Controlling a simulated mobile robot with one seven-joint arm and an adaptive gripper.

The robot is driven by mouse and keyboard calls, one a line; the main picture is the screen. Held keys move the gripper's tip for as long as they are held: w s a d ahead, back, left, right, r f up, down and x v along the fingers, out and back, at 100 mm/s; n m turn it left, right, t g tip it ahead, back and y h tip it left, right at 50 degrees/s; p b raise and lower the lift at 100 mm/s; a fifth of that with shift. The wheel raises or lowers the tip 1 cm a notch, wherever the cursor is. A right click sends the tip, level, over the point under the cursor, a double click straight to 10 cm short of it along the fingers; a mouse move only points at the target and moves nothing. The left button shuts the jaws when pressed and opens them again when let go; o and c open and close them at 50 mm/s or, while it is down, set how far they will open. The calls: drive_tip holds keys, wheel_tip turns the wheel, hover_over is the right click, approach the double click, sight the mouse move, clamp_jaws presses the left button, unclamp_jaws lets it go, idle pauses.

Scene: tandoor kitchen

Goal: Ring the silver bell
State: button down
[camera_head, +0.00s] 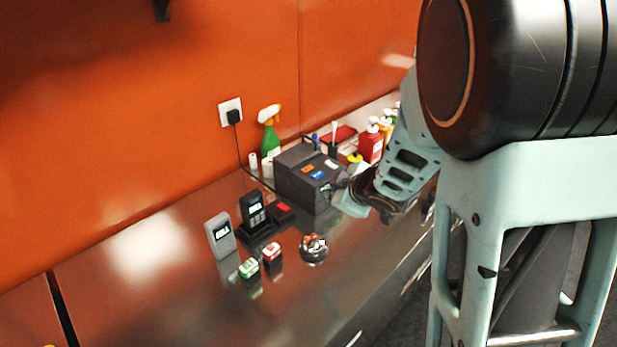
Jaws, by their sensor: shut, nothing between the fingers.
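My gripper (342,198) is shut and empty. It hangs over the steel counter, just right of the dark grey box-shaped machine, with its fingers pointing left. I cannot make out a silver bell for certain. A small round silvery thing (314,256) stands on the counter, below and left of my gripper and apart from it. It has orange and white bits on top and looks more like an ashtray with butts. My gripper and arm hide part of the counter behind them.
The steel counter (150,300) runs along an orange wall. On it stand the dark grey machine (290,180), a card terminal (253,212), a grey device (219,237), a green (249,268) and a red (272,253) small item, a spray bottle (270,137) and a red bottle (370,145).

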drive_tip(key=g, duration=0.1)
hover_over(315, 237)
wheel_tip(315, 237, down, 3)
drive_tip(key=shift+r+n+y+p, duration=0.1)
drive_tip(key=shift+n+y+p, duration=0.2)
drive_tip(key=shift+n+y, duration=0.1)
wheel_tip(315, 237, down, 9)
drive_tip(key=b, duration=0.8)
idle(1.1)
drive_tip(key=shift+f+b, duration=0.35)
drive_tip(key=shift+b, duration=0.15)
drive_tip(key=shift+f+b, duration=0.45)
idle(0.4)
drive_tip(key=shift+r+p, duration=0.9)
